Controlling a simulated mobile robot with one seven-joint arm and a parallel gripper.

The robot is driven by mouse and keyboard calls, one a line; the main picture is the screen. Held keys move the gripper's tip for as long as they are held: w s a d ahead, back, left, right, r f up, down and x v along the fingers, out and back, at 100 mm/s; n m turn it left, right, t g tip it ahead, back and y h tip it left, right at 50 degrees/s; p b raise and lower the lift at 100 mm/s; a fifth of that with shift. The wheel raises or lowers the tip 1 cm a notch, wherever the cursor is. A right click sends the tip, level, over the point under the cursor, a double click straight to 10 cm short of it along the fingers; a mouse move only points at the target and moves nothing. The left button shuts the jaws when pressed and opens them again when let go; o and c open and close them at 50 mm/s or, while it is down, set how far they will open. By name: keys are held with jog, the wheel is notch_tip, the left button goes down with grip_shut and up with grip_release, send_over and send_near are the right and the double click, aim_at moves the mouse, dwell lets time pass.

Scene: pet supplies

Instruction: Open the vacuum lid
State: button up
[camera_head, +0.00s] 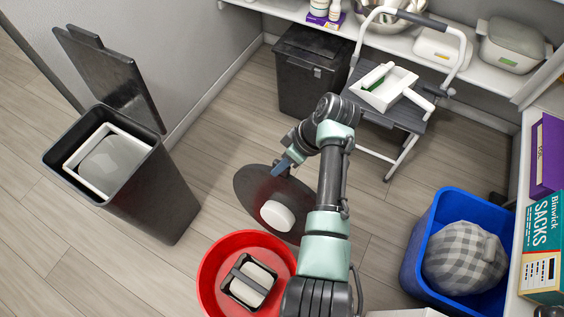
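Nothing in view is clearly a vacuum with a lid. A flat dark round thing (252,190) lies on the floor in the middle, with a white round piece (277,215) on it; I cannot tell whether it is the vacuum. My gripper (282,169) is above its upper right edge, its bluish fingertips pointing down and left. I cannot tell whether they touch it or are open. My arm hides the right part of the dark round thing.
A tall dark bin (165,195) with its lid up stands left. A red tub (212,262) is in front, a blue crate (416,240) right. A closed dark bin (300,85) and a step stool (405,118) stand behind. Floor is clear between the left bin and the disc.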

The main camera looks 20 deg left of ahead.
grip_shut()
dwell(1.1)
